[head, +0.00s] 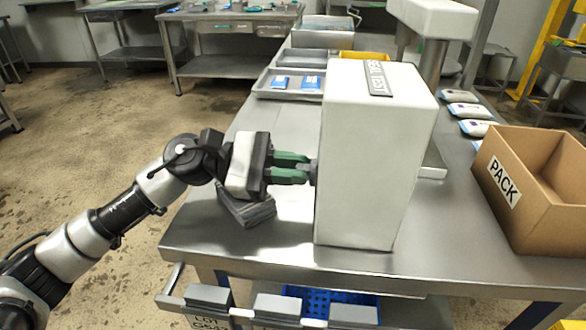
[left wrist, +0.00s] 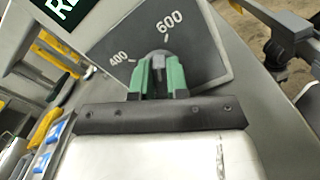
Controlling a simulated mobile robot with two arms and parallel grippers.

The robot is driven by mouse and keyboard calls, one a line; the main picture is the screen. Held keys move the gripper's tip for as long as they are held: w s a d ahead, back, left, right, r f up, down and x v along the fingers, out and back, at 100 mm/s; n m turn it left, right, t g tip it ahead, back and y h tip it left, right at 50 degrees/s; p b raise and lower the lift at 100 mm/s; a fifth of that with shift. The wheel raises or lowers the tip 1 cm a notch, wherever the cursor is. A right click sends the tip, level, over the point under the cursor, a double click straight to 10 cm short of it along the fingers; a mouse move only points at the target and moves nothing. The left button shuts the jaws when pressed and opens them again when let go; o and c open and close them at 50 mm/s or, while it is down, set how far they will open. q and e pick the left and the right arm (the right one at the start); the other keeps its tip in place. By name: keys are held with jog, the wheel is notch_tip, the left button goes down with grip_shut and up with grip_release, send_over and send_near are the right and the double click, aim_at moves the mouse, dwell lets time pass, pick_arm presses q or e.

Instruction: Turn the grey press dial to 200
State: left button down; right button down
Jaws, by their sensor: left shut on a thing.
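The tall white press housing (head: 370,160) stands on the steel table. The grey dial (head: 314,173) sticks out from its left side, mostly hidden by my fingers. My left gripper (head: 307,169) reaches it from the left, with its green fingers shut on the dial. In the left wrist view the fingertips (left wrist: 160,66) close around the dial (left wrist: 158,53) in front of a dark scale plate (left wrist: 205,55). The plate shows 400 to the left and 600 above. The dial's pointer is hidden, so its setting cannot be told. My right gripper is not in view.
A cardboard box marked PACK (head: 535,190) stands at the table's right. Grey trays (head: 272,92) with blue packs lie behind the housing. White pouches (head: 470,111) lie along the right edge. A grey block (head: 245,211) sits below my left gripper.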

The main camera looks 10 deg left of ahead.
pick_arm(q)
jog(key=shift+n, duration=0.8)
jog(key=shift+w+n, duration=0.1)
jog(key=shift+n, duration=0.9)
jog(key=shift+p, duration=0.3)
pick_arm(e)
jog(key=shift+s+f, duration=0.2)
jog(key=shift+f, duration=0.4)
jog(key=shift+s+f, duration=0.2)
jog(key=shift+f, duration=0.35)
pick_arm(q)
jog(key=shift+n, duration=0.3)
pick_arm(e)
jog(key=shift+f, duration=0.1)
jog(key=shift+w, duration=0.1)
pick_arm(q)
jog(key=c, duration=1.1)
grip_release()
